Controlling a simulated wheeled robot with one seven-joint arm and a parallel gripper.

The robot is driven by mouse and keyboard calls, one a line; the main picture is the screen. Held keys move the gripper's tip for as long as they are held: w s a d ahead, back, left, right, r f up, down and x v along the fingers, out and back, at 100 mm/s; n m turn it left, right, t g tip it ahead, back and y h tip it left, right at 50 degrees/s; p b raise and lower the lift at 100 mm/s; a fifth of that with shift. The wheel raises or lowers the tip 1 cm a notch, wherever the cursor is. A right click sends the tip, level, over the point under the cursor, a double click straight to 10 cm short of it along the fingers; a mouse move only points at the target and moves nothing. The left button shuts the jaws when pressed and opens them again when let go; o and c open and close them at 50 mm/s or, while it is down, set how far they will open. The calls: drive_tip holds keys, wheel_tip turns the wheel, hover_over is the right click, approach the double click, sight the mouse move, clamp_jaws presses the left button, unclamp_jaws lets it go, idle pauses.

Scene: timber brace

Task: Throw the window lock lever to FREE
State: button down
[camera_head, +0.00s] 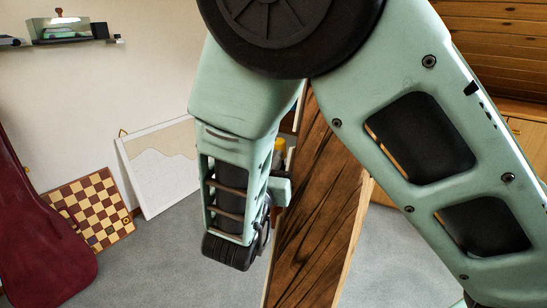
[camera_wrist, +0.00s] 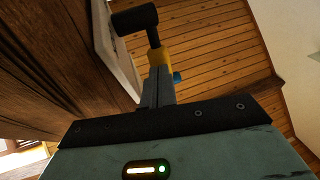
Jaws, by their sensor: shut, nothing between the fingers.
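In the wrist view my gripper (camera_wrist: 157,92) reaches away from the camera, its narrow grey fingers together and empty. Just beyond the fingertips is a yellow collar (camera_wrist: 159,58) with a black stem and a black crossbar grip (camera_wrist: 135,19), which looks like the lock lever. I cannot tell whether the fingers touch it. A small blue piece (camera_wrist: 177,76) shows beside the fingers. No FREE marking is readable. In the head view my arm hides the fingers; a small yellow piece (camera_head: 279,146) shows beside the timber.
A broad dark-grained timber (camera_head: 318,205) slants through the head view, close to my arm; dark wood (camera_wrist: 45,65) fills the wrist view's left. A maroon case (camera_head: 38,235), a chessboard (camera_head: 92,210) and a white framed panel (camera_head: 160,165) lean at the left. Grey carpet (camera_head: 165,255) is clear between.

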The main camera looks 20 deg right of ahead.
sight(284, 144)
drive_tip(key=r+g+y+p, duration=0.1)
drive_tip(key=p, duration=0.1)
drive_tip(key=d+r+m+g+y+p, duration=0.1)
drive_tip(key=p, duration=0.1)
drive_tip(key=shift+w+d+p, duration=0.25)
drive_tip(key=shift+w+p, duration=0.1)
drive_tip(key=shift+w, duration=0.05)
drive_tip(key=shift+w+d+r+g+y+p, duration=0.15)
drive_tip(key=shift+w+d+g+y+p, duration=0.25)
drive_tip(key=shift+g+y+p, duration=0.5)
drive_tip(key=shift+w+d+h+p, duration=0.15)
drive_tip(key=shift+d+h+p, duration=0.15)
drive_tip(key=shift+p, duration=0.25)
drive_tip(key=shift+d, duration=0.1)
